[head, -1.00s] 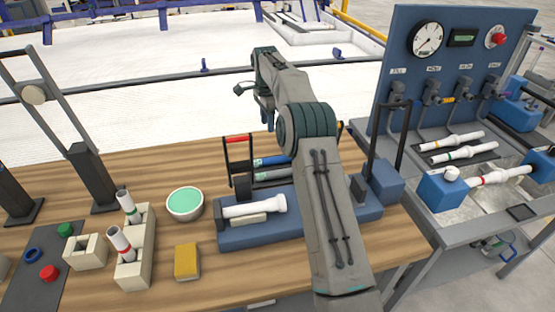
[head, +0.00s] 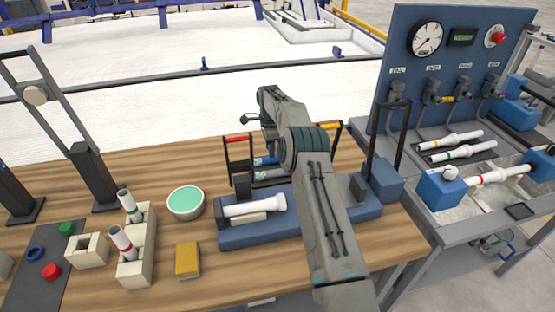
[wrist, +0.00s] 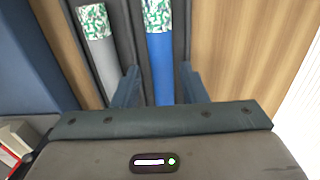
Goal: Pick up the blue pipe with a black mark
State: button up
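The blue pipe (wrist: 161,72) lies in a dark rack and has a green-and-white speckled section. In the head view, the blue pipe (head: 262,161) is partly hidden behind my arm. I see no black mark on its visible part. A grey pipe (wrist: 101,55) with a similar speckled section lies beside it, to the left in the wrist view. My gripper (wrist: 160,68) is open, with one finger on each side of the blue pipe in the wrist view. Its height above the pipe is hard to tell. In the head view my arm hides the fingers.
A blue fixture (head: 232,236) holding a white pipe (head: 252,206) stands in front of the rack. A green-topped bowl (head: 186,202), a yellow block (head: 188,259) and a beige holder (head: 137,258) are to the left. A gauge panel (head: 455,85) stands at right.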

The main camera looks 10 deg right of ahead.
notch_tip(320, 180, down, 5)
jog(key=shift+p, duration=0.75)
jog(key=c, duration=0.7)
jog(key=shift+c, duration=0.2)
jog(key=shift+r, duration=0.1)
